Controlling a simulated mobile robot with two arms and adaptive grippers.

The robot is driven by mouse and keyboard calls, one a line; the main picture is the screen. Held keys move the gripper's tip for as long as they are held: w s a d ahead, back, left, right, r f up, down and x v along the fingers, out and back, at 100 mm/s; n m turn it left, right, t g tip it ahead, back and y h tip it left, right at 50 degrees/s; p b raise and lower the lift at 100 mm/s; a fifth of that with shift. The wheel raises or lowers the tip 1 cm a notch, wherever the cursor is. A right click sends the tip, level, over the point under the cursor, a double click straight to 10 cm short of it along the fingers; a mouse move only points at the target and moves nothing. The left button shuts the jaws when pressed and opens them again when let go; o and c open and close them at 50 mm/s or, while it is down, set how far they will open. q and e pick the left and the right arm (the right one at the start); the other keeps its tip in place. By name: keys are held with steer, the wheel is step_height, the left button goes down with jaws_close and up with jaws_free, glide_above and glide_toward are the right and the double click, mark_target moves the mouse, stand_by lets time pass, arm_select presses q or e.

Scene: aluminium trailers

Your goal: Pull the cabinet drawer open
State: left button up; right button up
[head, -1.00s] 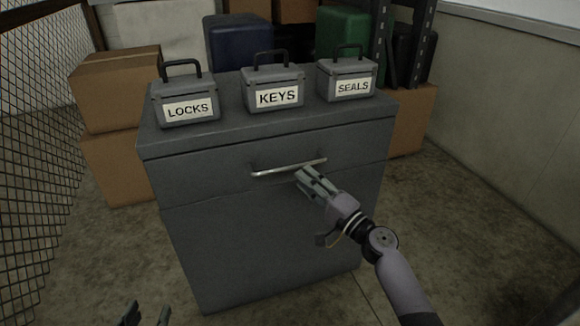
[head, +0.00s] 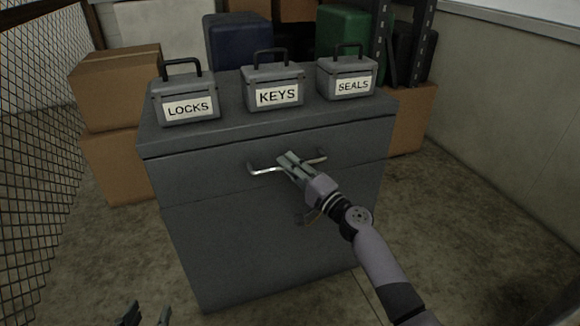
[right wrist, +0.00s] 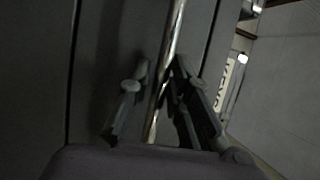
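The grey cabinet (head: 265,240) stands ahead, with its drawer (head: 205,178) at the top. The drawer front looks flush, so the drawer is closed. Its silver bar handle (head: 262,170) also shows in the right wrist view (right wrist: 172,45). My right gripper (head: 286,158) is at the middle of the handle and hides part of it. In the right wrist view its fingers (right wrist: 161,68) are apart, one on each side of the bar, with a gap visible beside it. My left gripper (head: 147,313) is at the bottom edge, fingers apart and empty, away from the cabinet.
Three grey boxes labelled LOCKS (head: 187,107), KEYS (head: 275,95) and SEALS (head: 352,86) stand on the cabinet top. Cardboard boxes (head: 118,90) and wire mesh (head: 40,150) are at the left. A wall (head: 500,110) is at the right. The floor before the cabinet looks clear.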

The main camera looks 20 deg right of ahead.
jaws_close()
stand_by(0.5)
